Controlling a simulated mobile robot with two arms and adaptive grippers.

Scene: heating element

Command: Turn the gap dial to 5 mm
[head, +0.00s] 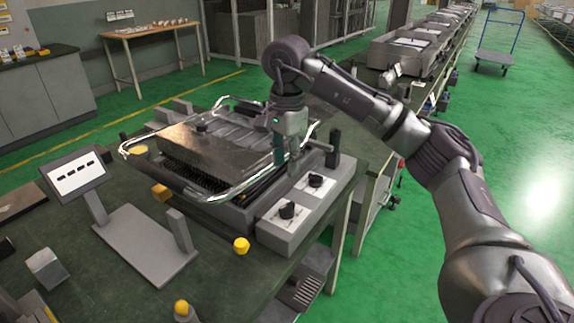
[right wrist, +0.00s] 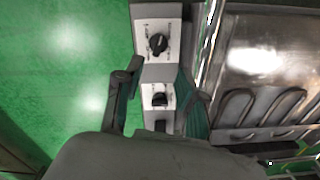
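Two black dials sit on white scale plates on a grey control box (head: 275,237) at the right front of the machine. The front dial (head: 287,210) and the rear dial (head: 315,180) also show in the right wrist view, one at the top (right wrist: 158,44) and one lower (right wrist: 160,98). The scale print is too small to read, so I cannot tell which is the gap dial. My right gripper (right wrist: 157,76) is open and empty, its fingers on either side of the lower dial in the wrist view. In the head view the gripper (head: 293,158) points down above the box. Contact is not visible.
A metal machine bed (head: 215,140) with a bent chrome rail stands left of the gripper. A small display (head: 75,173) on a grey stand and yellow knobs, one at the front edge (head: 241,245), are on the dark green table (head: 120,290). Open green floor lies to the right.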

